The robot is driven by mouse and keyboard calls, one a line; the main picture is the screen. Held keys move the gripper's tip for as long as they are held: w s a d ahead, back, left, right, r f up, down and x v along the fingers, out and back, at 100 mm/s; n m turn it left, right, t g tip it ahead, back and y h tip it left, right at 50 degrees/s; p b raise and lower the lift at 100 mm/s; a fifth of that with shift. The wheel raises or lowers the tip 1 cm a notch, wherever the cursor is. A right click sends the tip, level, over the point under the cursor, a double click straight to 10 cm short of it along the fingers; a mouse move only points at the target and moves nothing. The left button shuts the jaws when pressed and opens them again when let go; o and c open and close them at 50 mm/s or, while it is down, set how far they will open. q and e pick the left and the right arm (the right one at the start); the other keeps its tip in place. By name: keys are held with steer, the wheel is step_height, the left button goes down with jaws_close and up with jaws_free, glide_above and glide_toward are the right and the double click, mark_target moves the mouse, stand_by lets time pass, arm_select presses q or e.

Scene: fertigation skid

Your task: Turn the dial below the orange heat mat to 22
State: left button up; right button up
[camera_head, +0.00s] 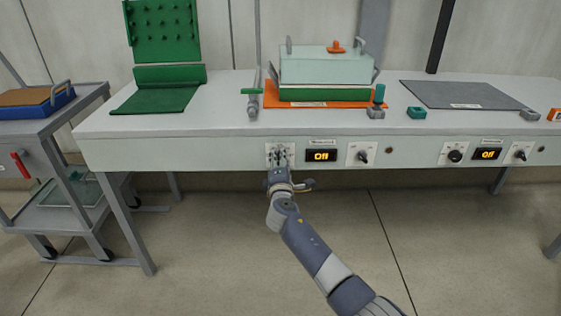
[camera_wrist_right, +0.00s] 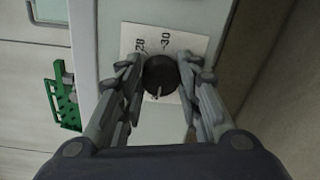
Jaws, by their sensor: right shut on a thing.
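The orange heat mat (camera_head: 284,97) lies on the bench under a green tray and a pale lidded box. Below it, on the bench's front panel, is a white dial plate (camera_head: 270,148), largely covered by my right gripper (camera_head: 280,160). In the right wrist view the dark round dial (camera_wrist_right: 160,73) with a light pointer sits between the fingers of my right gripper (camera_wrist_right: 168,82), which is shut on it. My left gripper is not in view.
A cart (camera_head: 50,160) stands at the left.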

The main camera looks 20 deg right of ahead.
steer(key=o, duration=1)
steer(key=shift+o, duration=0.2)
steer(key=shift+s+a, duration=0.1)
steer(key=v, duration=1.2)
